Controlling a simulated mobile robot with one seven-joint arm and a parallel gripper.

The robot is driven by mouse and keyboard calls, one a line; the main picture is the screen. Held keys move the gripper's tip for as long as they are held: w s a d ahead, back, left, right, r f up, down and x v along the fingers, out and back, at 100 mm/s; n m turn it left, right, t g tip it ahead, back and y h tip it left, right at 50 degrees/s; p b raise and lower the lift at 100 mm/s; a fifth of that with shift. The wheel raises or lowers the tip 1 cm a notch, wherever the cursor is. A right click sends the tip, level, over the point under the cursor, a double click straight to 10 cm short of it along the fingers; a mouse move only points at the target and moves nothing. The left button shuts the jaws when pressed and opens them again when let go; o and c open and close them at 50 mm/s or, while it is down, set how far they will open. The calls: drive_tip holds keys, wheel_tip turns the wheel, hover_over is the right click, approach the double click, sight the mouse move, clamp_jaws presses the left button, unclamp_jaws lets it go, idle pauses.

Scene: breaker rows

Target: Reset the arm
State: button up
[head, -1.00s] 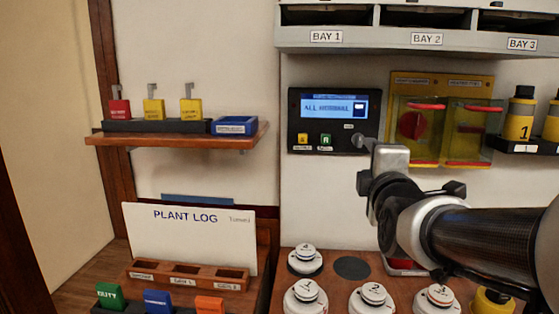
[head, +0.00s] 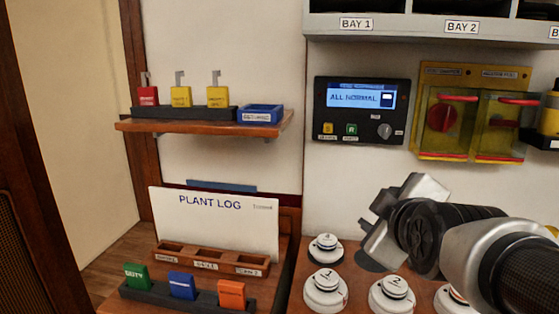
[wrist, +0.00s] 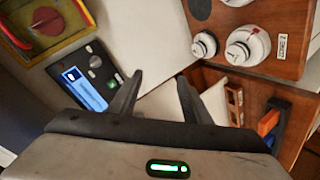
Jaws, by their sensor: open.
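My gripper (wrist: 158,95) is open and empty in the wrist view, its two dark fingers apart with bare wall and the bench edge between and beyond them. In the head view my gripper (head: 372,240) hangs above the bench, in front of the wall and below the control panel (head: 360,110). The panel's screen reads "ALL NORMAL", with a yellow button, a green button and a grey knob under it. The panel also shows in the wrist view (wrist: 95,85), left of the fingers. The fingertips touch nothing that I can see.
White round numbered units (head: 326,290) stand on the wooden bench close below my gripper. Yellow covered switches (head: 470,112) are on the wall at right. A shelf (head: 205,124) with red and yellow tags is at left, above the plant log board (head: 222,225) and coloured blocks.

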drive_tip(key=s+a+f+m+g+y, duration=0.1)
drive_tip(key=s+a+f+m+g, duration=0.1)
drive_tip(key=s+f+m+g, duration=0.4)
drive_tip(key=s+a+f+m+g, duration=0.1)
drive_tip(key=s+a+f+m, duration=0.2)
drive_tip(key=s, duration=0.5)
wheel_tip(320, 180, up, 20)
drive_tip(key=s+m+p, duration=0.1)
drive_tip(key=p, duration=1.9)
drive_tip(key=shift+d+r+g+p, duration=0.15)
drive_tip(key=shift+d+g+p, duration=0.15)
drive_tip(key=shift+d, duration=0.1)
